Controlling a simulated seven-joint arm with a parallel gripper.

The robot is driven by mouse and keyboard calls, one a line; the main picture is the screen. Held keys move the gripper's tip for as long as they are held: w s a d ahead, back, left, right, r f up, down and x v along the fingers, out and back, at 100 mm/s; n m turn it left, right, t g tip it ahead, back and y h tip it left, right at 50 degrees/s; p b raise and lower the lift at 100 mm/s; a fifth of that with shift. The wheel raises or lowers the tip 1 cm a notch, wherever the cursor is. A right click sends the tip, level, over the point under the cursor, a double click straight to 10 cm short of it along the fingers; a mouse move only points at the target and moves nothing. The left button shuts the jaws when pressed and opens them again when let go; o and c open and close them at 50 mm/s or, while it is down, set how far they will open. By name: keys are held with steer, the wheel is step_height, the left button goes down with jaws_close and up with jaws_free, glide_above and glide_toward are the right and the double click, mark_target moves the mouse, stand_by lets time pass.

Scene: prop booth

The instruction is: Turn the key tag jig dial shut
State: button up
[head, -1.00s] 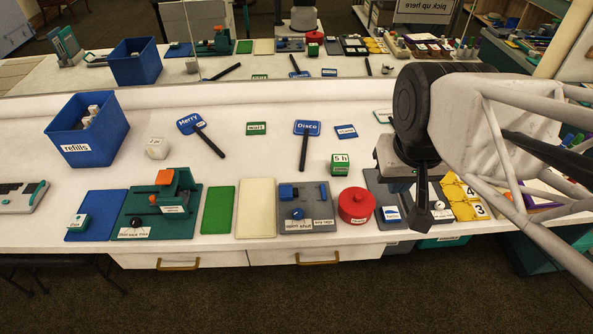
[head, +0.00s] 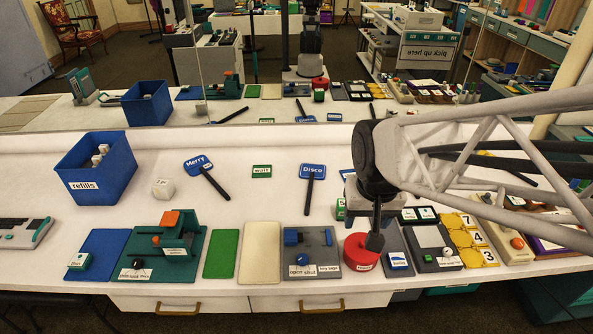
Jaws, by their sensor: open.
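The key tag jig (head: 318,237) is a grey plate on the front part of the table, with a blue block and a blue clamp piece on its upper half. Its dial (head: 302,259) is a small dark blue knob on the lower left, above a label reading "open shut". A "key tags" label sits to the right. Which way the dial points is too small to tell. My gripper (head: 375,242) hangs downward in front of the red round pot, to the right of the jig and apart from the dial. It is open, with nothing seen between its fingers.
The red pot (head: 356,250) stands right beside the jig. A cream mat (head: 260,253) and a green mat (head: 221,254) lie to its left. A Disco sign (head: 312,171) lies behind. Grey trays (head: 393,241) and yellow number tiles (head: 469,238) are to the right.

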steer(key=w+a+f+g, duration=0.1)
steer(key=w+a+f, duration=0.55)
steer(key=f, duration=0.25)
glide_above(302, 257)
steer(key=shift+m+g, duration=0.3)
steer(key=shift+g, duration=0.1)
step_height(302, 257, down, 10)
steer(key=shift+r, duration=0.2)
steer(key=shift+f, duration=0.15)
steer(key=shift+f, duration=3.75)
steer(key=c, duration=0.9)
